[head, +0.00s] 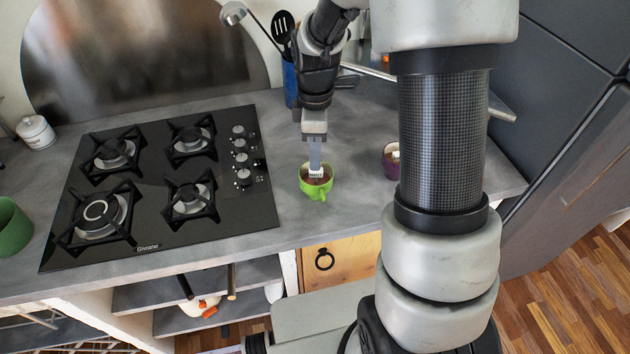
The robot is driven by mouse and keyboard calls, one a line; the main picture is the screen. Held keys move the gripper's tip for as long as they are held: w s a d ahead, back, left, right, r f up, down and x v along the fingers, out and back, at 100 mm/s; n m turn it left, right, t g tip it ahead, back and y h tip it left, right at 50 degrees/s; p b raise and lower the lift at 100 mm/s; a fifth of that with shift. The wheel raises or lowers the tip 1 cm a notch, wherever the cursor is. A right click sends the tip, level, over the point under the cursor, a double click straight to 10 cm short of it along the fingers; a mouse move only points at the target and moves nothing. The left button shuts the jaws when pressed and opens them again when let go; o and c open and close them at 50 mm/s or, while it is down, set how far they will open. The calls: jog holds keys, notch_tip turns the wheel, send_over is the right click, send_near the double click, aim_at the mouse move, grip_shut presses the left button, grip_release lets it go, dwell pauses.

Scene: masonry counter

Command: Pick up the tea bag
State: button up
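A green cup (304,185) stands on the grey counter, right of the stove, with dark reddish contents. A small pale piece with dark marks (316,174), which looks like the tea bag or its tag, shows at the cup's mouth. My gripper (315,166) points straight down over the cup, with its fingertips at this pale piece. The fingers appear as one narrow grey strip, so I cannot tell whether they are open or shut on it. Much of the cup's inside is hidden.
A purple cup (390,166) with something pale inside stands to the right, partly behind my arm. A blue utensil holder (290,84) stands behind. A black gas stove (150,215) is at left, with a white canister (36,132) and a green vessel (10,230) beyond.

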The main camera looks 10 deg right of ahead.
notch_tip(320, 180, down, 8)
jog(key=shift+d+r+p, duration=0.1)
jog(key=shift+r+p, duration=0.05)
jog(key=shift+p, duration=0.15)
jog(key=c, duration=0.4)
jog(key=shift+o, duration=0.2)
jog(key=shift+r, duration=0.1)
notch_tip(320, 180, up, 10)
jog(key=shift+r, duration=0.25)
jog(key=shift+r+p, duration=1.55)
jog(key=shift+r, duration=0.4)
notch_tip(320, 180, up, 4)
jog(key=r, duration=0.1)
send_over(316, 176)
jog(key=shift+w+d+f, duration=0.1)
jog(key=shift+w+f, duration=0.15)
jog(key=shift+w, duration=0.15)
